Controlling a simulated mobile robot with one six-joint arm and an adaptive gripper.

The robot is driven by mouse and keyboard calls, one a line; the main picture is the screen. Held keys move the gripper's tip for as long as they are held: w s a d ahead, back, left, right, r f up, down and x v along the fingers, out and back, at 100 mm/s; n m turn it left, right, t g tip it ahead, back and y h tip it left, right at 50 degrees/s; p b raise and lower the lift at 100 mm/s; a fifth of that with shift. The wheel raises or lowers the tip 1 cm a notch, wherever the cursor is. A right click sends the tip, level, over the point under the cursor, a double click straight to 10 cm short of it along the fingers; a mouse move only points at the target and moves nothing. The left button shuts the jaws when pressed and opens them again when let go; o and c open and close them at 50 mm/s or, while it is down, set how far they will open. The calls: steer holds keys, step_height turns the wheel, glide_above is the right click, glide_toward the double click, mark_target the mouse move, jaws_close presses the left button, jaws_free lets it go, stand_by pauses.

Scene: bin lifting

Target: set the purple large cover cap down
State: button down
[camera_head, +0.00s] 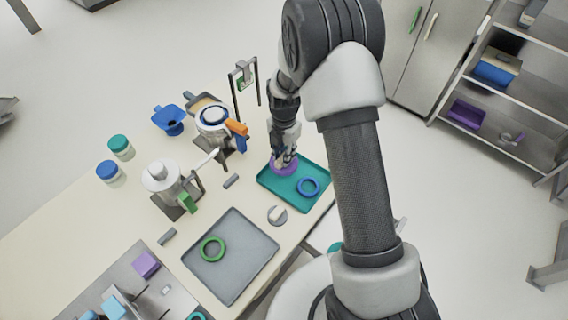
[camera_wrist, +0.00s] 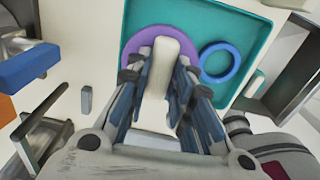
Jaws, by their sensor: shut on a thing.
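The purple large cover cap (camera_head: 284,169) is at the left part of the teal tray (camera_head: 296,203) on the table. In the wrist view the purple cap (camera_wrist: 146,52) shows as a round disc with a pale bar across it, partly hidden by my fingers. My gripper (camera_head: 286,158) points down at the cap, and in the wrist view my fingers (camera_wrist: 165,85) are shut on its pale bar. Whether the cap touches the tray floor cannot be told. A blue ring (camera_head: 308,187) lies in the tray to the right of the cap; it also shows in the wrist view (camera_wrist: 220,62).
A grey tray (camera_head: 232,282) with a green ring (camera_head: 212,249) lies nearer on the table. Two appliances, one (camera_head: 172,182) with a green handle and one (camera_head: 214,120) with an orange-and-blue part, stand left of my gripper. Two jars (camera_head: 121,147) (camera_head: 110,174) stand at far left.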

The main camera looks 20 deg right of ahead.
steer(key=shift+f+b, duration=0.3)
steer(key=shift+f, duration=2.15)
steer(key=shift+f, duration=0.1)
steer(key=shift+f, duration=0.15)
steer(key=c, duration=1.4)
jaws_free()
